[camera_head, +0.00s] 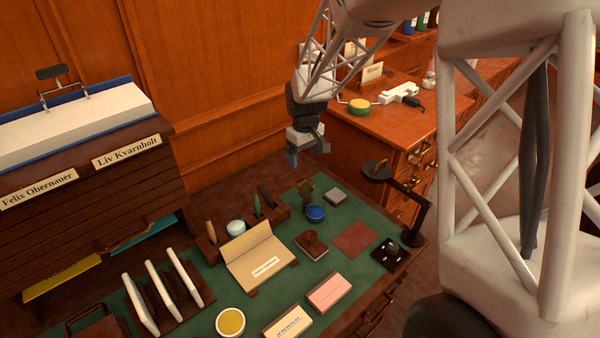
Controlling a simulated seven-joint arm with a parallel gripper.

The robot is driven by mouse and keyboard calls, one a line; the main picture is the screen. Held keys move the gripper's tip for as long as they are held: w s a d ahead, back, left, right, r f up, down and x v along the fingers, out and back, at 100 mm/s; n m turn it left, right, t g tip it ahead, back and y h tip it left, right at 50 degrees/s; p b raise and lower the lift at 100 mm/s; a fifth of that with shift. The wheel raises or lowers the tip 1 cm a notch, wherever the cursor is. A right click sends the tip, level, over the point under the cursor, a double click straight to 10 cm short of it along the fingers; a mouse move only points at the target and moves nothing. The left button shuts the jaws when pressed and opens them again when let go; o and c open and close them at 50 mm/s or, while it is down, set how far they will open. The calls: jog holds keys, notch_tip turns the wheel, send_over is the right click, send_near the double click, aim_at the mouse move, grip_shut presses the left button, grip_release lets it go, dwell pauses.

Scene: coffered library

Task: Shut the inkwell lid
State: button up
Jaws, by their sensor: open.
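A small round blue pot (316,214), which looks like the inkwell, stands on the green desk mat right of the middle. A small dark brownish piece (305,187) rises just behind it; I cannot tell whether this is its raised lid. My gripper (307,155) hangs above the back part of the desk, behind and above the pot and apart from it. Its fingers point down, spread and empty.
A black lamp-like stand (417,225) rises right of the pot. A wooden pen holder (265,213) and a propped card (260,256) stand left. A brown stamp-like block (311,246) lies in front. A red-brown pad (354,239) lies flat nearby.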

aim_at(300, 179)
jog(key=shift+w+a+f, duration=0.7)
jog(key=shift+a+f, duration=0.2)
jog(key=shift+f, duration=0.05)
jog(key=shift+f, duration=3.9)
jog(key=c, duration=1.3)
